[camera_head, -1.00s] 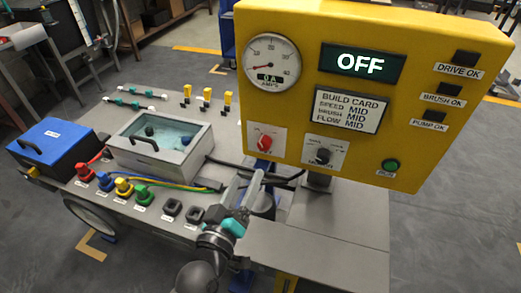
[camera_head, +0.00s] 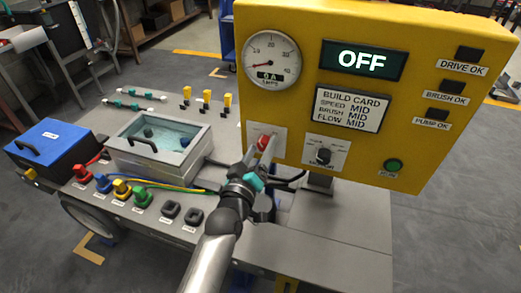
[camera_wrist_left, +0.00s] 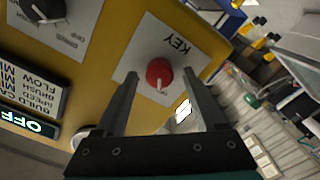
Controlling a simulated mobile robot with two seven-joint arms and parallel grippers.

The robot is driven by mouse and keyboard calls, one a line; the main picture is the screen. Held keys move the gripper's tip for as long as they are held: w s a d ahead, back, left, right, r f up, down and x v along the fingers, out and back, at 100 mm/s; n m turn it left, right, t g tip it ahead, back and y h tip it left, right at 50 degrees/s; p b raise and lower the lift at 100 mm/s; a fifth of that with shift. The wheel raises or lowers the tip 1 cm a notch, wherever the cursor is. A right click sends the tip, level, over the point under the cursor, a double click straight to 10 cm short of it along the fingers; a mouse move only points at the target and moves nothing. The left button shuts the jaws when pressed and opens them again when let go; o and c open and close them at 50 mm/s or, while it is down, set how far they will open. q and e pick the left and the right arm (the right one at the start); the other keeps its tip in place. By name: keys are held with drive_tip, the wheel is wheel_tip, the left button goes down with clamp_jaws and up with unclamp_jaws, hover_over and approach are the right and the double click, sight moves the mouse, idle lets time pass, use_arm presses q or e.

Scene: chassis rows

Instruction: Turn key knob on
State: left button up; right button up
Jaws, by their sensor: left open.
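The red key knob (camera_head: 263,142) sits on a white plate on the front of the yellow panel (camera_head: 225,100). In the left wrist view the red knob (camera_wrist_left: 159,73) has a white pointer mark, and its plate reads KEY. My left gripper (camera_head: 262,146) is at the knob. In the wrist view its two open fingers (camera_wrist_left: 160,85) stand either side of the knob, with visible gaps; contact is not seen. The display (camera_head: 362,60) reads OFF. My right gripper is not in view.
A black selector knob (camera_head: 323,155) is right of the key knob, with a green button (camera_head: 393,165) farther right. A gauge (camera_head: 271,62) sits above. On the bench are a clear-lidded box (camera_head: 160,143), a blue box (camera_head: 52,147) and several coloured connectors.

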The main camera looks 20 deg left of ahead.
use_arm(q)
drive_tip(key=shift+c, duration=0.2)
clamp_jaws()
idle(0.3)
